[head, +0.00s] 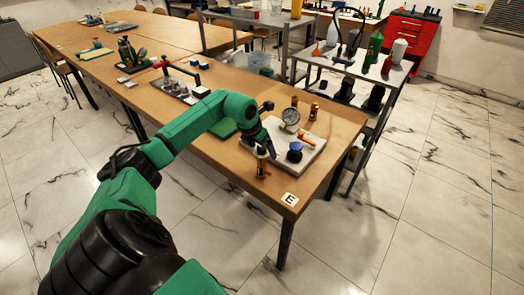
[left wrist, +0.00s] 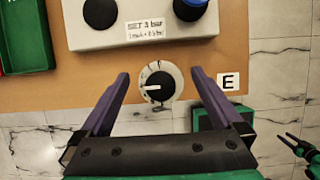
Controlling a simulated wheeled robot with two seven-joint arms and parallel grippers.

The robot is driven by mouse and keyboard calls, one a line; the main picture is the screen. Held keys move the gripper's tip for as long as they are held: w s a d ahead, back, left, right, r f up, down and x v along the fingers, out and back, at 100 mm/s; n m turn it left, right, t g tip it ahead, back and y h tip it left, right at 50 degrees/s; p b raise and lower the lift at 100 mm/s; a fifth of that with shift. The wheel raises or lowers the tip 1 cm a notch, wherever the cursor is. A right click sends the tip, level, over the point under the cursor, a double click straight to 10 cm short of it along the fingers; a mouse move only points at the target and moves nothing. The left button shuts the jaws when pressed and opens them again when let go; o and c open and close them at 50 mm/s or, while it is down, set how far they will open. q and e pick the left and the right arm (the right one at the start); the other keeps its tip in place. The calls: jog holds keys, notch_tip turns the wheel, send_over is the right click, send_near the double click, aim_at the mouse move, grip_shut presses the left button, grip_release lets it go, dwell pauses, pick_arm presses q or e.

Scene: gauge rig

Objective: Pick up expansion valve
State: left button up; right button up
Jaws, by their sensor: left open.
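The upright fitting that I take for the expansion valve (head: 262,170) stands at the table's near edge in the head view, with a brass-coloured body. In the left wrist view I look down on the valve (left wrist: 157,84), a pale round dial with a black knob and white pointer. My left gripper (head: 266,149) is right above it in the head view. In the left wrist view the open fingers of my left gripper (left wrist: 158,88) lie on either side of the valve, with gaps. I cannot tell finger height exactly. What seems to be my right gripper (left wrist: 293,143) shows small at lower right.
A pale gauge board (head: 312,150) with a pressure gauge (head: 290,116) and blue knob (head: 295,149) lies just behind. Brass fittings (head: 314,111) stand beyond it. A green tray (head: 223,128) is at left. An "E" label (head: 289,199) marks the table corner.

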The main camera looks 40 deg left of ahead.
pick_arm(q)
jog(key=shift+r, duration=0.1)
grip_shut()
